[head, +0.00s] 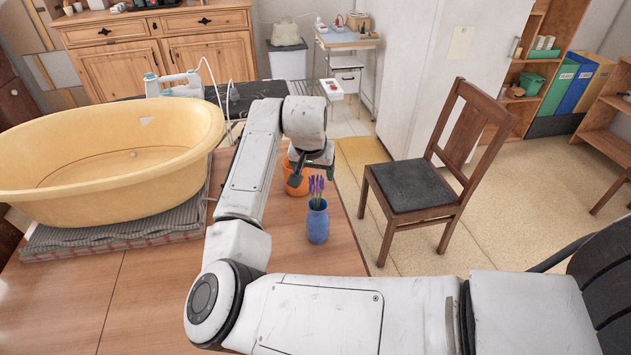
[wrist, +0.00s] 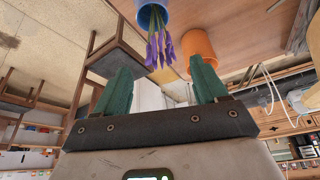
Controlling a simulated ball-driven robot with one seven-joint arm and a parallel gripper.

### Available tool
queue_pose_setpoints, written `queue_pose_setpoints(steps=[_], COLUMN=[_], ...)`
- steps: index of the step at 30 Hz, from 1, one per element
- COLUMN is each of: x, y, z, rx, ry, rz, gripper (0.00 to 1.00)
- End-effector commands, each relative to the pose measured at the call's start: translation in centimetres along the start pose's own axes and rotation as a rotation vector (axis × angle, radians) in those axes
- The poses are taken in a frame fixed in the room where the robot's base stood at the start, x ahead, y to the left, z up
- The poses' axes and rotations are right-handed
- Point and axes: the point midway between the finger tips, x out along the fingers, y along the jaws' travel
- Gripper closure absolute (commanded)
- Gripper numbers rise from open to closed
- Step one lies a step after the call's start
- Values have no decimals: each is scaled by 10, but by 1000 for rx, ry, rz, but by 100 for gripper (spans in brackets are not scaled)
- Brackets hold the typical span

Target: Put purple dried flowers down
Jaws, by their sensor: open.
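The purple dried flowers (head: 316,188) stand in a blue jar (head: 318,224) on the wooden table, near its right edge. In the wrist view the flowers (wrist: 158,42) show ahead of the fingers, with the blue jar (wrist: 150,14) at the top edge. My gripper (head: 312,160) is just behind and above the flowers in the head view. In the wrist view its green fingers (wrist: 160,88) are spread wide with nothing between them. The flowers appear apart from the fingers.
An orange pot (head: 295,180) stands behind the blue jar, partly hidden by my arm. A yellow tub (head: 100,160) rests on a folded grey cloth (head: 115,235) at the left. A wooden chair (head: 415,188) stands right of the table. The table's front is largely clear.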

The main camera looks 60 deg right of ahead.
Motion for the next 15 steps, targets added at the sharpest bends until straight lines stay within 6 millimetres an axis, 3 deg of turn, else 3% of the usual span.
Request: queue_pose_setpoints(steps=[6, 15], x=[-33, -44], y=[0, 0], z=[0, 0], rx=[1, 0], ry=[1, 1], rz=[-1, 0], gripper=[28, 28])
